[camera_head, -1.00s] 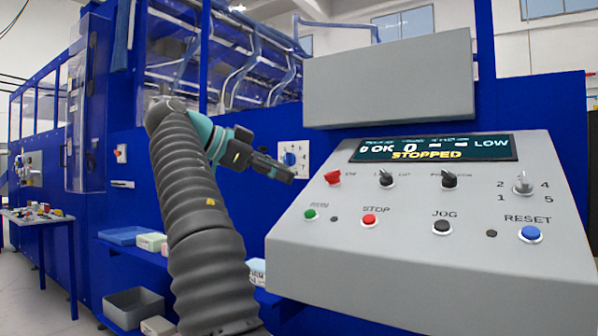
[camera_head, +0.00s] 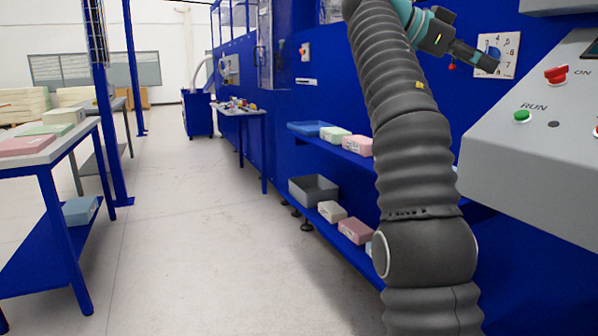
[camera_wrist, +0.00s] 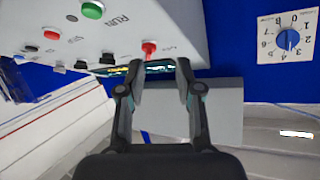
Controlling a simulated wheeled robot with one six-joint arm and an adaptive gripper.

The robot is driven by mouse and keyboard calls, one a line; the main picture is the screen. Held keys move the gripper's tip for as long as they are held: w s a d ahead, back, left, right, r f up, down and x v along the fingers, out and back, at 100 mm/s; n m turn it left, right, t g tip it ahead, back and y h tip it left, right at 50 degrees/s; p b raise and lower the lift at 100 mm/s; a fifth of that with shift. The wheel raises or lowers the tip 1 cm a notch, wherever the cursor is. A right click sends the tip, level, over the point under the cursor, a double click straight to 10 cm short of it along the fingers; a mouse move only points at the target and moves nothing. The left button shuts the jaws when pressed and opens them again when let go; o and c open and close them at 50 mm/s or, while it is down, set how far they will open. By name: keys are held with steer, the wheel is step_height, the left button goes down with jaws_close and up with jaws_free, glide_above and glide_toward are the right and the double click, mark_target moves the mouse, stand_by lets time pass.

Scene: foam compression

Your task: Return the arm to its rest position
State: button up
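My arm, in a dark ribbed sleeve with a teal wrist, rises on the right of the head view and bends over to the right at the top. My gripper (camera_head: 489,62) points right and slightly down, in front of the blue machine wall near the numbered dial (camera_head: 507,44). In the wrist view my gripper (camera_wrist: 160,68) shows two separated fingers with nothing held between them. The red switch (camera_wrist: 149,48) of the control panel appears beyond the fingertips, seemingly apart from them. The red switch also shows in the head view (camera_head: 557,73).
The grey control panel (camera_head: 520,190), with a green RUN button (camera_head: 522,116), stands at the right close to my arm. Shelves on the blue machine hold a blue tray (camera_head: 311,128), a grey bin (camera_head: 313,190) and foam blocks. A table (camera_head: 60,149) stands left. The floor aisle (camera_head: 190,240) is clear.

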steer(key=w+a+f+n+t+y, duration=0.3)
steer(key=w+f+n+t, duration=0.1)
steer(key=w+f+n, duration=0.75)
steer(key=s+a+f+n+t+y, duration=0.15)
steer(key=a+f+n+y, duration=0.35)
steer(key=f, duration=0.7)
steer(key=s+a+f+n+y, duration=0.1)
steer(key=s+a+f+y, duration=0.1)
steer(key=s+f, duration=0.5)
steer(key=s+a+f+n+y, duration=0.1)
steer(key=s+a+f, duration=0.4)
steer(key=s, duration=1.1)
steer(key=s+a+f+n+y, duration=0.2)
steer(key=s+a+f+y, duration=0.1)
steer(key=s+f, duration=0.6)
steer(key=shift+s+a+f, duration=0.15)
steer(key=shift+s+f, duration=0.1)
steer(key=shift+s, duration=1.35)
